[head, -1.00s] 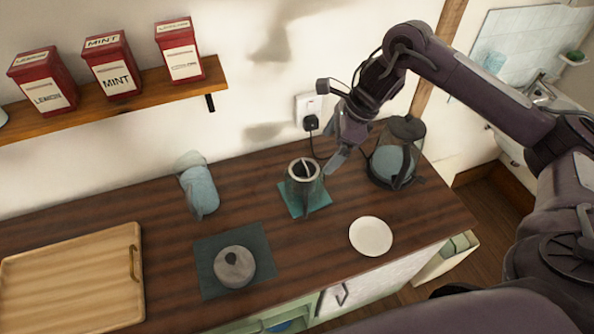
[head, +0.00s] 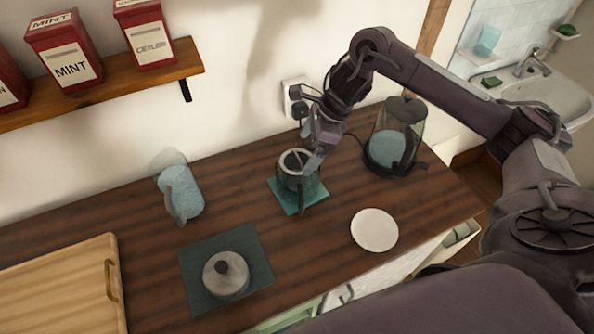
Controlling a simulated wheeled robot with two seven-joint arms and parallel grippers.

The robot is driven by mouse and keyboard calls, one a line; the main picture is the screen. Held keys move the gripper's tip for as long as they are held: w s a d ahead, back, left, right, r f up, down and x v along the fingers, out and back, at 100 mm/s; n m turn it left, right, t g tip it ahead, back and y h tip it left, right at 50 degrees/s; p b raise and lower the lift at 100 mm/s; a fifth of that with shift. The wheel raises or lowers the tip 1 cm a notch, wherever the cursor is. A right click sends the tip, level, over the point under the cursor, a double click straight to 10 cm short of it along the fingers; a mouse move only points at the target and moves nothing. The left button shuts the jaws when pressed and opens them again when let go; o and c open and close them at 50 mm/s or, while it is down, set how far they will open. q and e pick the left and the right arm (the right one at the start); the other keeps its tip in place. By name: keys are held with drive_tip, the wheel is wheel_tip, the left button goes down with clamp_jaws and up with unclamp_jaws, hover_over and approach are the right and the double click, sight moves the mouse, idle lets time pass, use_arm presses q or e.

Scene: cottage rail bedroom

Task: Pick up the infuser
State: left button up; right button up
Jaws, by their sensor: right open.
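A glass pot (head: 297,184) with a dark handle stands upright on a small teal mat (head: 317,197). A pale metal ring, which looks like the infuser (head: 296,161), shows in its mouth; the rest of it is hard to make out. My right gripper (head: 312,158) is open just above and to the right of the pot's rim. It overlaps the rim in the picture, and I cannot tell whether it touches. My left gripper is not in view.
A grey lid (head: 227,277) lies on a dark mat (head: 253,249). A white saucer (head: 374,230) lies to the right, with a kettle (head: 392,150) behind it. A blue jug (head: 182,193) and a wooden tray (head: 62,290) are left. Red tins (head: 64,52) stand on a shelf.

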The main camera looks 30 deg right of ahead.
sight(301, 155)
drive_tip(key=p+x, duration=0.1)
drive_tip(key=x, duration=0.2)
drive_tip(key=shift+w+a+f+p, duration=0.15)
drive_tip(key=shift+w+f+p, duration=0.1)
drive_tip(key=shift+p, duration=0.15)
drive_tip(key=shift+a+f, duration=0.1)
drive_tip(key=shift+f, duration=0.15)
drive_tip(key=shift+r, duration=0.1)
drive_tip(key=c, duration=1.2)
drive_tip(key=shift+r, duration=0.1)
